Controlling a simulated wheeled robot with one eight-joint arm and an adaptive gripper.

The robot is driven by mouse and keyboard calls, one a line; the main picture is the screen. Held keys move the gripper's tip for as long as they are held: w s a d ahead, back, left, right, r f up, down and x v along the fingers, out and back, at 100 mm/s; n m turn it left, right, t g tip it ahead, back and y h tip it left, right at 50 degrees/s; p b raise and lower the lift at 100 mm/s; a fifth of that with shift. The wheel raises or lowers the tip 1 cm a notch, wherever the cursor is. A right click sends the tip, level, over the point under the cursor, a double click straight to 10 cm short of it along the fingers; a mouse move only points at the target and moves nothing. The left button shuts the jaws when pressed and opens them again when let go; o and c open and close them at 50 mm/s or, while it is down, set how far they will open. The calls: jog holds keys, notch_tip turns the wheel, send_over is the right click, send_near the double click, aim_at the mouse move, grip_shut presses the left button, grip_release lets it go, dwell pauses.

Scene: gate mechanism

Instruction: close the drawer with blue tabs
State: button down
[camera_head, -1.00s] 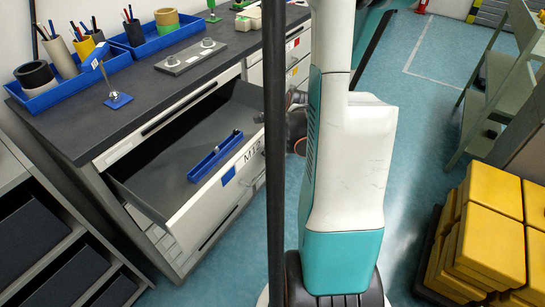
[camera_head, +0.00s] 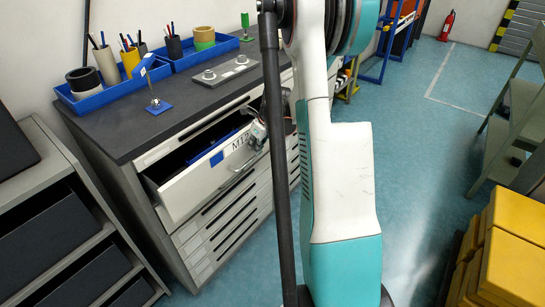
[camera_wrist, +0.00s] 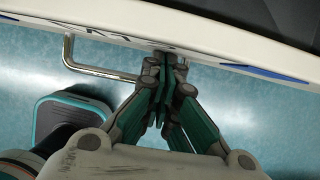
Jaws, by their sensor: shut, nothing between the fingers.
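The drawer (camera_head: 190,190) with a blue tab (camera_head: 217,158) on its pale front stands partly open in the grey cabinet. Part of its dark inside and a blue tray (camera_head: 228,138) show. In the wrist view the drawer front (camera_wrist: 215,50) crosses the top, with a blue strip (camera_wrist: 265,71) on the right and a metal bar handle (camera_wrist: 100,70) on the left. My gripper (camera_wrist: 165,58) is shut and empty, its tips at the drawer front just right of the handle, seemingly touching it. In the head view my gripper (camera_head: 258,132) is partly hidden by my arm.
The cabinet top (camera_head: 185,100) holds blue trays (camera_head: 120,90) of pens and tape rolls. Shut drawers (camera_head: 215,235) lie below. A grey shelf (camera_head: 70,240) stands left, yellow boxes (camera_head: 510,250) right. Blue floor (camera_head: 420,150) is free behind my arm.

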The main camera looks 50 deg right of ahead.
aim_at(243, 139)
jog(key=w, duration=0.6)
jog(key=shift+a, duration=0.25)
